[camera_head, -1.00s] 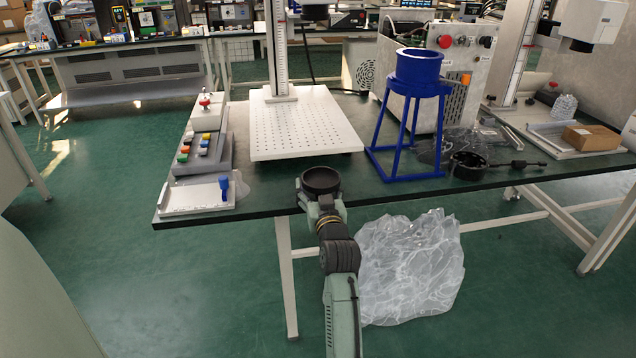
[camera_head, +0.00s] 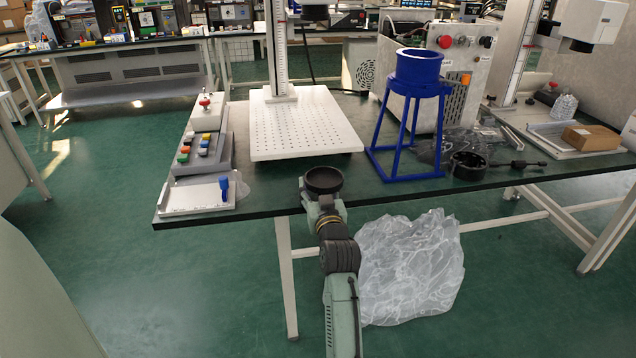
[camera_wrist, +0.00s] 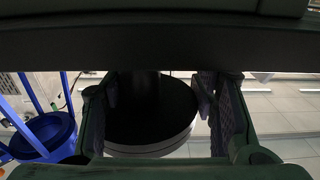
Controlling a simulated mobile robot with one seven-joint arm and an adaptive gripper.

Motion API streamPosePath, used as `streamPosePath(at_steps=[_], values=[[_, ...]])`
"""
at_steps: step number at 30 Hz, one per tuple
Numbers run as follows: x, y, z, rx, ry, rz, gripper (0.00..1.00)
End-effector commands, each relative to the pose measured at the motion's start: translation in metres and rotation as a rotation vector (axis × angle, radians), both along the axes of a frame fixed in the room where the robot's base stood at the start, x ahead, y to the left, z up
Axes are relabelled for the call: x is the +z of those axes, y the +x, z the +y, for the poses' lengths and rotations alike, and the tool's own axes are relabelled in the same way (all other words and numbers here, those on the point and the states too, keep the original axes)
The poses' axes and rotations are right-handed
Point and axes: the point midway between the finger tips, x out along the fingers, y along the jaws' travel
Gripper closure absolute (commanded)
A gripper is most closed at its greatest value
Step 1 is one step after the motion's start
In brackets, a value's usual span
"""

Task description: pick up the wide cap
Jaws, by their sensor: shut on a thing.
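The wide cap (camera_head: 323,180) is a round, dark, shallow piece with a raised rim. My gripper (camera_head: 325,194) is shut on it and holds it at the front edge of the dark bench, in front of the white perforated plate. In the wrist view the cap (camera_wrist: 150,125) shows as a dark disc between the two fingers of my gripper (camera_wrist: 158,100), one on each side. The fingertips are partly dark and hard to make out there.
A blue funnel stand (camera_head: 405,130) stands right of the cap on the bench (camera_head: 350,192). The white perforated plate (camera_head: 300,130) lies behind, and a button box (camera_head: 203,150) stands left. A black round part (camera_head: 468,165) lies at right.

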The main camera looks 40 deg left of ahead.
Motion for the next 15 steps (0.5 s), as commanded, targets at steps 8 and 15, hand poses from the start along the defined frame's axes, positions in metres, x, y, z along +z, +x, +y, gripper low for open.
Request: streamPosePath(at_steps=[8,15], values=[[0.015,0.0,0.0,0.0,0.002,-0.001,0.92],[0.027,0.0,0.0,-0.001,0.002,-0.001,0.92]])
